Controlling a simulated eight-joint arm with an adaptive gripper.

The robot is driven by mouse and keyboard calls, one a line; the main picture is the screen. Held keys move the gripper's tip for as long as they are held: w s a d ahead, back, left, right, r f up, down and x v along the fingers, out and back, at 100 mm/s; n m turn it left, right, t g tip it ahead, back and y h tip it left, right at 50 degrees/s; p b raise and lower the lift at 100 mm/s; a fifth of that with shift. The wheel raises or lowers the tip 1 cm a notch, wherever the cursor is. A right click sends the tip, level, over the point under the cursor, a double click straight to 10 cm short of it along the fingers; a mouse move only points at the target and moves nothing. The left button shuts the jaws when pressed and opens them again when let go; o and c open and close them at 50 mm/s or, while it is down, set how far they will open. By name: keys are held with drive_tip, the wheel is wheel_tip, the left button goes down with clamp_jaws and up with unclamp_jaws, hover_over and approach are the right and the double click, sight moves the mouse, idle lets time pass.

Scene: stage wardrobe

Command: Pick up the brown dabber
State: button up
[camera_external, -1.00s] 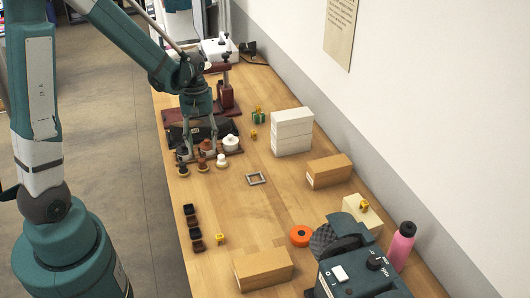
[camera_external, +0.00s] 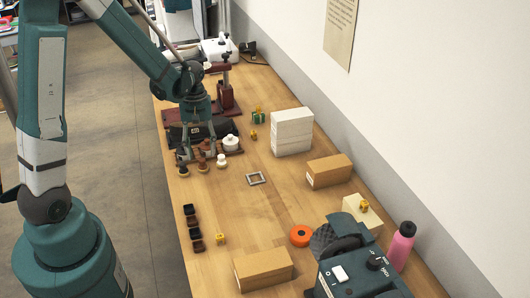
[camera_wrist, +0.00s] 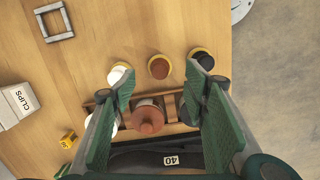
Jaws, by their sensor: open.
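A small brown round-topped piece with a pale yellowish base, which looks like the brown dabber (camera_wrist: 159,67), stands on the table between a white one (camera_wrist: 120,74) and a black one (camera_wrist: 201,58). The brown one also shows in the external view (camera_external: 203,167), partly behind a finger. Behind this row, a larger brown knobbed jar (camera_wrist: 148,118) sits in a wooden rack (camera_wrist: 172,107). My gripper (camera_wrist: 160,88) is open and empty, pointing down over the rack and row. In the external view my gripper (camera_external: 198,158) hangs low there; whether its fingers touch anything is unclear.
A white lidded jar (camera_external: 231,143) stands at the rack's right end. A metal square frame (camera_external: 256,179) and a stack of white boxes (camera_external: 292,131) are to the right. Several dark brushes or blocks (camera_external: 192,221) line the table's left edge nearer the camera. The table's middle is clear.

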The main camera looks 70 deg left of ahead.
sight(202, 159)
drive_tip(key=shift+f, duration=0.3)
drive_tip(key=shift+d+f, duration=0.2)
drive_tip(key=shift+f, duration=1.1)
drive_tip(key=shift+d+f, duration=0.2)
drive_tip(key=shift+f, duration=1.1)
drive_tip(key=c, duration=0.8)
